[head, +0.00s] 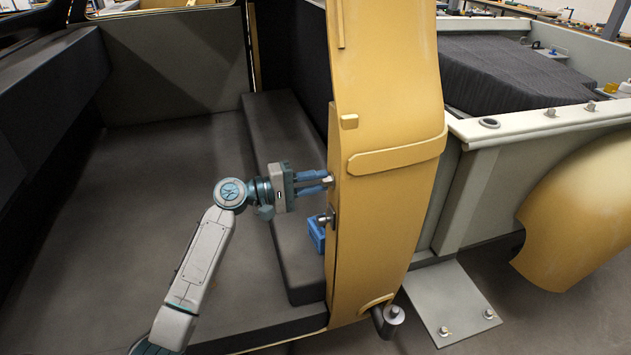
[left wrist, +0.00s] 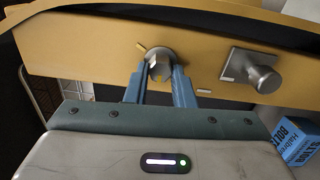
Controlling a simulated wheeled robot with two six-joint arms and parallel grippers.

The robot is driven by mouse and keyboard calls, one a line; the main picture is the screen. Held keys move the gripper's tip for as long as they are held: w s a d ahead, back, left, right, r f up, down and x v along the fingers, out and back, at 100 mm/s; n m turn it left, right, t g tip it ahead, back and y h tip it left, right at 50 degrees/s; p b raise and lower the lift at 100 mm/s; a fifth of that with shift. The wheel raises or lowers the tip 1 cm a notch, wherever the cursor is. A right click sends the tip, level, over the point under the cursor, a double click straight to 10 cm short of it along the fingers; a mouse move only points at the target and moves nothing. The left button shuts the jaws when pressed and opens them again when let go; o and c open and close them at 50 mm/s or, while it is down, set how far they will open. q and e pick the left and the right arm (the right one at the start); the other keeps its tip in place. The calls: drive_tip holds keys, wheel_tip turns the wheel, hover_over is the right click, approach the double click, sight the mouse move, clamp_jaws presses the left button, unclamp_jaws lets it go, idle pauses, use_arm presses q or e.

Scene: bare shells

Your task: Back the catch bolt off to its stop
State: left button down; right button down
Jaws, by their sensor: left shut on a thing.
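The catch bolt (left wrist: 159,67) is a grey metal bolt head in the edge of the yellow door, seen in the left wrist view. A small yellow mark sits at its upper left. In the head view the bolt (head: 331,180) shows only as a bit of metal at the door's edge. My left gripper (head: 326,182) reaches it from the left, with its blue fingers (left wrist: 160,75) shut on the bolt head, one on each side. The bolt's shank and its stop are hidden. My right gripper is in neither view.
A metal stud on a square plate (left wrist: 256,75) sits beside the bolt on the door edge (head: 345,220). A blue box (head: 317,233) lies below, close to the door. The grey floor (head: 130,190) left of my arm is clear.

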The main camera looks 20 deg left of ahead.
use_arm(q)
drive_tip(key=c, duration=1.3)
unclamp_jaws()
drive_tip(key=shift+o, duration=0.2)
drive_tip(key=shift+a+f, duration=0.1)
drive_tip(key=b+v, duration=0.4)
drive_tip(key=v, duration=0.6)
drive_tip(key=shift+s+a, duration=0.25)
drive_tip(key=shift+s, duration=0.05)
